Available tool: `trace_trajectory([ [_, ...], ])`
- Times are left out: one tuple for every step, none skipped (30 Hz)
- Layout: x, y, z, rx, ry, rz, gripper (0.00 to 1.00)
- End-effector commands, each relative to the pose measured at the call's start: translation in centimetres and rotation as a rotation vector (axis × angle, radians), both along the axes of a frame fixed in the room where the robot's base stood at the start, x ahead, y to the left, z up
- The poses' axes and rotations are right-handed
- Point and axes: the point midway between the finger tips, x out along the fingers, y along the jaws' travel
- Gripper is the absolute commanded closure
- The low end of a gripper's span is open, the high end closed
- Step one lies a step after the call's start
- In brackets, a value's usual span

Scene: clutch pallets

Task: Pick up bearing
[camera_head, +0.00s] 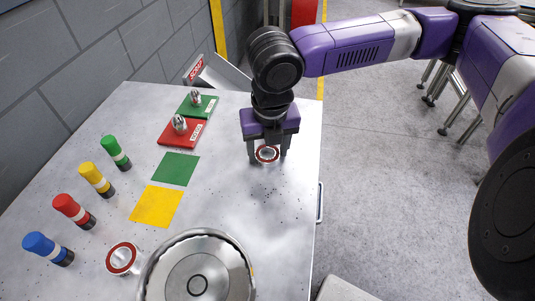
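A bearing (267,154), a short metal ring with a red band, is on the table's right side, near its edge. My gripper (267,157) points down over it, with one finger on each side of it. The fingers stand apart; I cannot tell whether they touch the bearing. A second bearing (122,259), with a red ring on its top face, stands at the front left of the table, away from my gripper.
The metal table (225,195) holds a large round metal part (198,271) at the front. Blue, red, yellow and green cylinders line the left. Green and yellow squares lie mid-table. Red (182,135) and green (199,107) plates with metal pieces stand behind. A grey block wall borders the left.

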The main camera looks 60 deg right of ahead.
Motion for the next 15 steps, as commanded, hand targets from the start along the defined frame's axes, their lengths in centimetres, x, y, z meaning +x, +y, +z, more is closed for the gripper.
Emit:
trace_trajectory([
  [0.00,0.00,0.01,0.000,0.000,0.000,0.54],
  [0.00,0.00,0.01,0.000,0.000,0.000,0.60],
  [0.00,0.00,0.01,0.000,0.000,0.000,0.68],
  [0.00,0.00,0.01,0.000,0.000,0.000,0.74],
  [0.00,0.00,0.02,0.000,0.000,0.000,0.80],
  [0.00,0.00,0.02,0.000,0.000,0.000,0.87],
  [0.00,0.00,0.02,0.000,0.000,0.000,0.93],
  [0.01,0.00,0.05,0.000,0.000,0.000,0.96],
  [0.02,0.00,0.05,0.000,0.000,0.000,0.96],
  [0.01,0.00,0.05,0.000,0.000,0.000,0.96],
  [0.01,0.00,0.05,0.000,0.000,0.000,0.96],
  [0.02,0.00,0.05,0.000,0.000,0.000,0.96],
  [0.02,0.00,0.05,0.000,0.000,0.000,0.96],
  [0.01,0.00,0.07,0.000,0.000,0.000,0.96],
  [0.01,0.00,0.13,-0.001,-0.001,0.000,0.96],
])
